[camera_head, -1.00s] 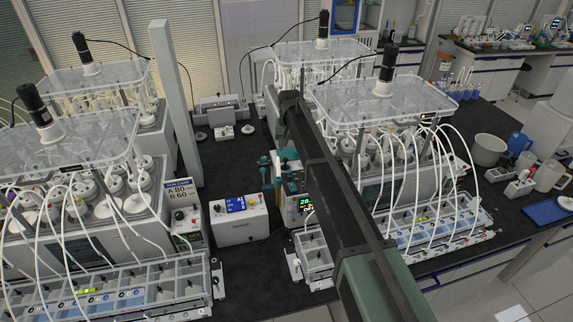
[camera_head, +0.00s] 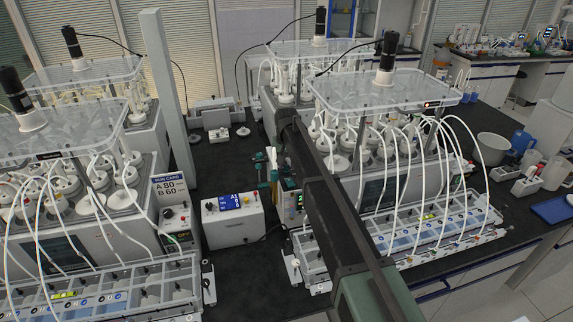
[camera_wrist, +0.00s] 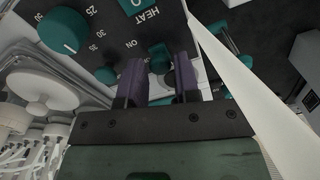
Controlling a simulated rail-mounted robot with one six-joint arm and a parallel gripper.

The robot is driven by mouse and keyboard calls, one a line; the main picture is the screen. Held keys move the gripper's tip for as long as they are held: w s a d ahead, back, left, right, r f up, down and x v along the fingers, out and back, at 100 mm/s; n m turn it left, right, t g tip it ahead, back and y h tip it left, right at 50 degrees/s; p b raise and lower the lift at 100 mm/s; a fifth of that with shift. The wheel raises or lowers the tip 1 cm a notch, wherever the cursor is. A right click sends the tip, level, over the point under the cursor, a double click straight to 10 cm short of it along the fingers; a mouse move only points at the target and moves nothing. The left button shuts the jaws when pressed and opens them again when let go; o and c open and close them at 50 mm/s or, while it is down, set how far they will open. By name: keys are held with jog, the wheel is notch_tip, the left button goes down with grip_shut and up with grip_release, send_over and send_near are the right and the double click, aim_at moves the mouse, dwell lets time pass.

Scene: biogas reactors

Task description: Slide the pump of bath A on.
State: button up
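In the head view, my arm partly hides the circulator unit (camera_head: 288,203) at the right bath. No legible label shows which bath is A.
A run card (camera_head: 170,190) reads A 80, B 60. A white box with a blue display (camera_head: 232,215) stands left of the circulator. Reactor racks with tubes flank the arm, and a clear tray (camera_head: 425,240) lies at right. Dark bench is free at front centre.

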aim_at(288, 175)
grip_shut()
jog(key=shift+s+d, duration=0.2)
jog(key=shift+s, duration=0.35)
jog(key=shift+s+d, duration=0.15)
jog(key=shift+s, duration=0.35)
jog(key=shift+o, duration=2)
grip_release()
notch_tip(288, 175, up, 11)
jog(key=p, duration=1)
jog(key=shift+p, duration=0.4)
jog(key=shift+f, duration=0.15)
